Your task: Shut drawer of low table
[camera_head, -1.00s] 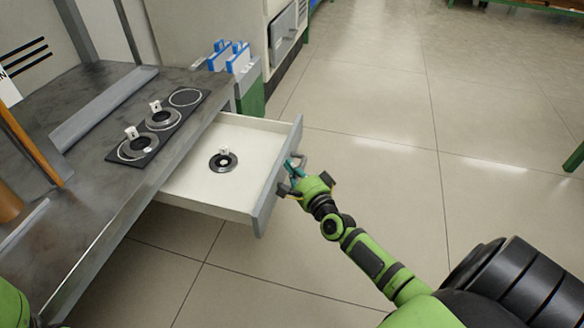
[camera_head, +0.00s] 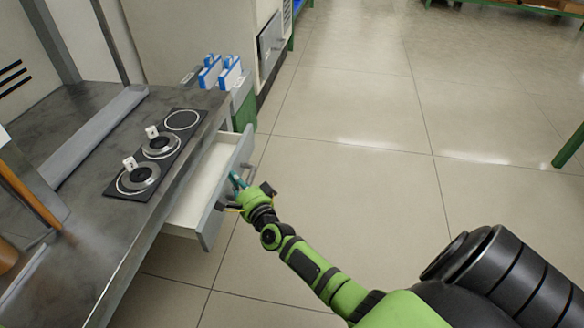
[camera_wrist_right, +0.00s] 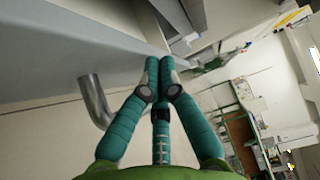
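The drawer (camera_head: 207,177) of the low table (camera_head: 85,222) stands part-way out, with a white inside and a grey front panel. My right gripper (camera_head: 237,181) is at the outer face of that front panel. In the right wrist view its teal fingertips (camera_wrist_right: 163,66) are together with nothing between them, close against the grey panel. The bent metal handle (camera_wrist_right: 95,100) is to the left of the fingers, outside them. I cannot tell whether the tips press on the panel. My left gripper is out of view.
On the tabletop is a black mat (camera_head: 158,152) with ring-shaped places, two holding round metal parts with white tags. Blue-and-white items (camera_head: 220,73) stand in a holder beyond the table's end. The tiled floor (camera_head: 360,190) to the right is clear.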

